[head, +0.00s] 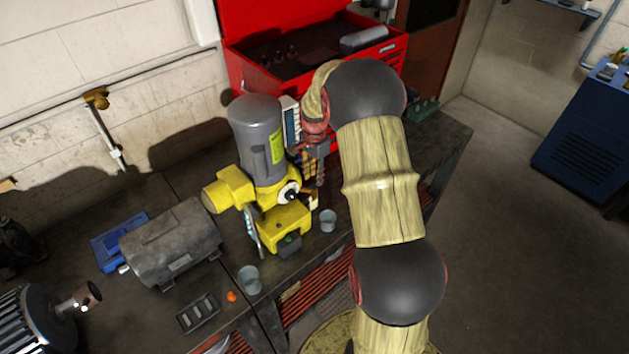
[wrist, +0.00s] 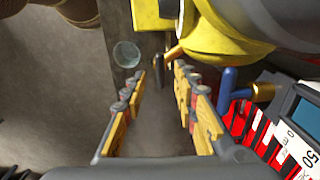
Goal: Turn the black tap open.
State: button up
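The black tap (wrist: 158,69) shows in the wrist view as a short dark lever beside a brass fitting on a yellow machine (wrist: 218,42). The lever appears just past my gripper (wrist: 161,76), in line with the gap between its open fingers. I cannot tell whether a finger touches it. In the head view, my gripper (head: 316,170) is at the right side of the yellow machine with a grey motor (head: 257,140). I cannot clearly make out the tap there.
A blue tap (wrist: 229,86) is right of my fingers. A clear cup (head: 328,220) stands near the machine, another cup (head: 249,279) at the bench front. A grey motor (head: 170,243) lies left. A red tool chest (head: 300,50) is behind.

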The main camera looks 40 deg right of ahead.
aim_at(315, 185)
jog(key=shift+f, duration=1.6)
jog(key=shift+c, duration=0.5)
grip_shut()
